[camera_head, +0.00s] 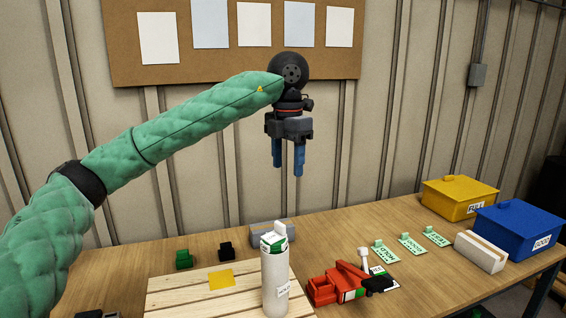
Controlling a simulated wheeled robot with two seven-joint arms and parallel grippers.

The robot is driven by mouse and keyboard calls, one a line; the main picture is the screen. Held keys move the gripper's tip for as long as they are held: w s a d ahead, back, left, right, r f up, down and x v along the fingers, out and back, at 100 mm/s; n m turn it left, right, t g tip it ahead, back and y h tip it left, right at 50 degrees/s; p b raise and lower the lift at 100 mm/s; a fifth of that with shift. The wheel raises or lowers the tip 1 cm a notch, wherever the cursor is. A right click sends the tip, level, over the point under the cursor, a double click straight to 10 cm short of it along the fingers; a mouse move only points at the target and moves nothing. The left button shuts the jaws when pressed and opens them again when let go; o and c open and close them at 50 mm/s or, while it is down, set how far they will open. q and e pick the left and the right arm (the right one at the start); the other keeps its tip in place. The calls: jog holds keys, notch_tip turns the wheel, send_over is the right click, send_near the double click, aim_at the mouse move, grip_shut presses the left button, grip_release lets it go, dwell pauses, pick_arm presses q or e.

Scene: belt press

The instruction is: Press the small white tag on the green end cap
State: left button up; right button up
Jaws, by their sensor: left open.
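My left gripper (288,167) hangs high above the back of the table, its two blue fingers pointing down, open and empty. It is well above and apart from everything on the table. A small green block-like piece (183,259) stands at the back left; no white tag on it can be made out. A white cylinder (275,284) stands upright near the front, with a green and white top (274,241). I cannot tell which green part is the end cap. My right gripper is out of view.
A slatted wooden board (190,293) with a yellow square (221,279) lies at front left. A black piece (227,250) and a grey block (270,233) stand behind it. Green cards (411,244), a yellow bin (458,198) and a blue bin (518,231) are right. The front right table is clear.

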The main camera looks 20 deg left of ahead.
pick_arm(q)
jog(key=shift+w+d+r+p, duration=0.4)
jog(key=shift+w+d+r, duration=0.35)
jog(key=shift+w+r, duration=0.1)
dwell(0.6)
